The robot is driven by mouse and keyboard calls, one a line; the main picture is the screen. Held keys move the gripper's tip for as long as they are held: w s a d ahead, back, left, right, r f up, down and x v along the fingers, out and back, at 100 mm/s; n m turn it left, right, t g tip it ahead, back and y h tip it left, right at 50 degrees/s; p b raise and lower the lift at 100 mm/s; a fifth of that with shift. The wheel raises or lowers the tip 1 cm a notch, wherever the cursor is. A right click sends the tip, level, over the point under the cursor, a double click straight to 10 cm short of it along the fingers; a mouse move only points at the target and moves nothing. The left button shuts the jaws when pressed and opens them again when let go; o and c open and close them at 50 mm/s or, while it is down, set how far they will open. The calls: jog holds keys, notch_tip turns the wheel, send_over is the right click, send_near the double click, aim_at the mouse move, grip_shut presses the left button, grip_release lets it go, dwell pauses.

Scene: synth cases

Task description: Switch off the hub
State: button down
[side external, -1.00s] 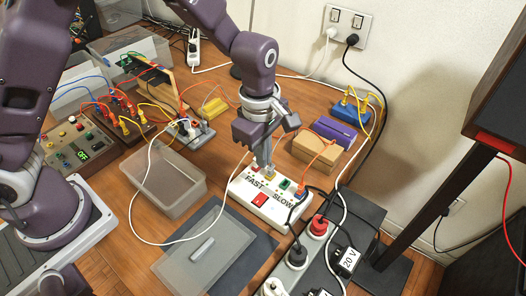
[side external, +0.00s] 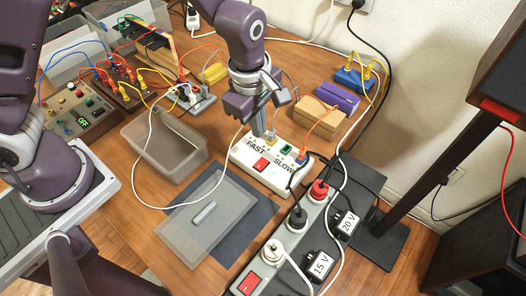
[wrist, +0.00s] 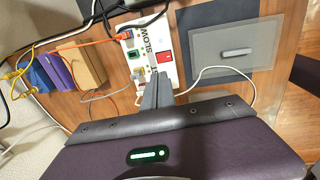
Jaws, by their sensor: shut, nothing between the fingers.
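The hub (side external: 277,180) is a white box marked FAST and SLOW, lying on the wooden table. It also shows in the wrist view (wrist: 160,38). Its red rocker switch (side external: 261,165) is on the near side by the word FAST, and it shows clear of my fingers in the wrist view (wrist: 164,56). Whether the rocker is on or off I cannot tell. My gripper (side external: 267,138) is shut and empty, pointing down at the hub's far edge near a yellow plug. Contact with the hub is unclear. The fingers (wrist: 155,78) hide part of the hub in the wrist view.
A grey power strip (side external: 314,218) with its own red switch (side external: 249,283) and plugs lies in front. Orange and black cables run from the hub's right end; a white cable loops left.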

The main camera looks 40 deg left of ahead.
aim_at(264, 161)
jog(key=f, duration=0.4)
jog(key=w+f, duration=0.1)
jog(key=f, duration=0.7)
jog(key=shift+w+f, duration=0.25)
jog(key=shift+f, duration=0.1)
